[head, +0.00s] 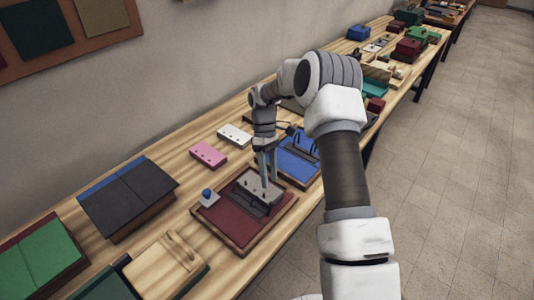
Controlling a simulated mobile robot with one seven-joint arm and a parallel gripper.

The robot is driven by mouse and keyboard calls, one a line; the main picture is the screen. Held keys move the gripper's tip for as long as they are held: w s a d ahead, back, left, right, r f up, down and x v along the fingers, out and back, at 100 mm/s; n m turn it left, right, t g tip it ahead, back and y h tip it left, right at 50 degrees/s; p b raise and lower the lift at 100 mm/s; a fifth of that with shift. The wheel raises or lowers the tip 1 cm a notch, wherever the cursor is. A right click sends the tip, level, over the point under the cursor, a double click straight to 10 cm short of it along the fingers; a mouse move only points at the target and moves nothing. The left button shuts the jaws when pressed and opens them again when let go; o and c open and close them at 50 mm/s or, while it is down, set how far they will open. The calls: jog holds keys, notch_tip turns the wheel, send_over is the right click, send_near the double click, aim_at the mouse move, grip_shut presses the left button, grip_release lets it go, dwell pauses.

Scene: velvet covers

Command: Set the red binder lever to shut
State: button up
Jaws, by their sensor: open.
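The red binder (233,222) lies open on the wooden bench, a dark red sheet in a brown frame. A grey metal plate with a dark mechanism (250,205) sits across its upper right part. The lever itself is too small to make out, and I cannot tell its position. My gripper (267,183) points down at the grey plate with its fingers apart. Its tips are at or just above the plate; I cannot tell whether they touch anything. The gripper partly covers the mechanism.
A blue binder (293,168) lies just behind, with upright dark rings. A blue knob on a pale plate (207,195) is at the red binder's left corner. Pink (208,154) and white (235,135) blocks lie behind. A wooden board (165,265) and dark book (125,203) stand left.

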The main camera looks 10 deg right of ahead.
jog(key=v, duration=0.8)
jog(key=shift+o, duration=0.3)
jog(key=shift+o, duration=0.6)
jog(key=shift+s+a, duration=0.1)
jog(key=m+t+b, duration=0.5)
jog(key=m+t, duration=0.1)
jog(key=m, duration=0.2)
send_near(271, 203)
jog(key=f+b, duration=0.1)
jog(key=f, duration=0.4)
jog(key=f+b, duration=0.1)
jog(key=f, duration=0.5)
jog(key=shift+a+f, duration=0.1)
jog(key=shift+a, duration=0.1)
